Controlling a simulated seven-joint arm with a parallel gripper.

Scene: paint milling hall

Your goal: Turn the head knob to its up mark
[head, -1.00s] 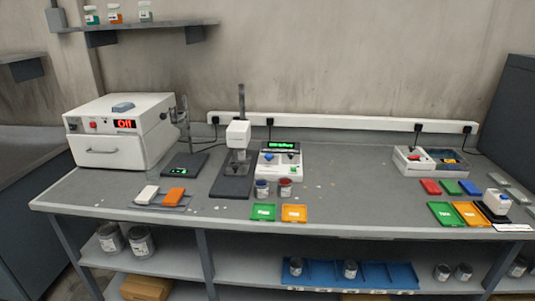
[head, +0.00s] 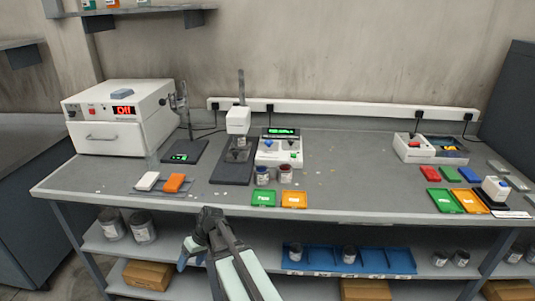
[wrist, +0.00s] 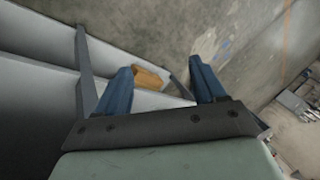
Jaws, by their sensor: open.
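The mixer stand (head: 232,172) has a white head (head: 238,120) on an upright post above a dark base. A metal can hangs or stands under the head; I cannot tell which. Right of it is a white control box (head: 279,153) with a green display, a blue knob (head: 268,144) and small buttons. Which knob is the head knob, and its marks, are too small to tell. My gripper (head: 187,262) is below the table's front edge, well apart from the stand. In the wrist view my gripper (wrist: 160,78) is open and empty, its blue fingers spread.
Two small cans (head: 285,175) and green and orange trays (head: 294,199) stand before the control box. A white oven (head: 122,119) reading "Off" is at left. The table's front edge (head: 330,214) and lower shelf (head: 175,254) lie near my arm. More trays lie at right.

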